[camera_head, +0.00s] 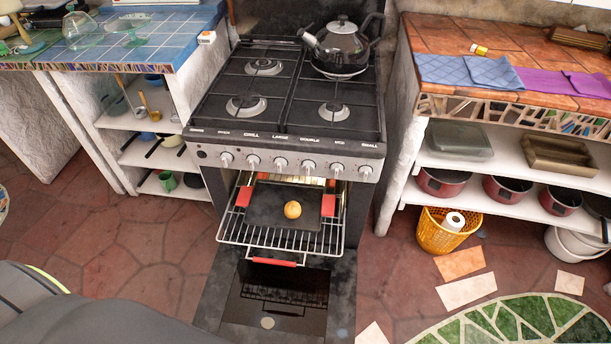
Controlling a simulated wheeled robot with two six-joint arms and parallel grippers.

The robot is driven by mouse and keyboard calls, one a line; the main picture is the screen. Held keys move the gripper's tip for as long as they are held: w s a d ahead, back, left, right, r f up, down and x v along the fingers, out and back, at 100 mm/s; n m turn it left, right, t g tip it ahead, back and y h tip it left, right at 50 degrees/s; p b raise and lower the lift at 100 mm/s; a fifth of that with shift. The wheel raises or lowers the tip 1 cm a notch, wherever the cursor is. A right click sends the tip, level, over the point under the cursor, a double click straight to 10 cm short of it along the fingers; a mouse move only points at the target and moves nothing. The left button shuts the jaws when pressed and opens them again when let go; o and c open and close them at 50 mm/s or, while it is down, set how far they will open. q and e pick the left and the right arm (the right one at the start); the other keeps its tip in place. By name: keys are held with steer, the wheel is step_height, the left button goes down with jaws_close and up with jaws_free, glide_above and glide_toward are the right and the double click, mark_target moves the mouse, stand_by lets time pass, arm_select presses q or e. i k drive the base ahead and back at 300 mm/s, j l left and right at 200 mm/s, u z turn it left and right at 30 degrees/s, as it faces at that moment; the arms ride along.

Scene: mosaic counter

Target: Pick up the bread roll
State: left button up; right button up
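The bread roll (292,209) is small, round and golden-orange. It sits on a dark baking tray (268,194) with red grips at its sides. The tray rests on a wire oven rack (238,233) that is pulled out of the oven. Neither of my grippers shows in the head view. A dark grey shape at the lower left is part of my own body.
The oven door (275,300) hangs open low in front of the stove. A black kettle (341,42) stands on the hob. Shelved counters flank the stove. A yellow basket (437,236) and loose tiles (466,291) lie on the floor at right.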

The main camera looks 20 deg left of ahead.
mark_target(292, 209)
steer(key=u, duration=0.75)
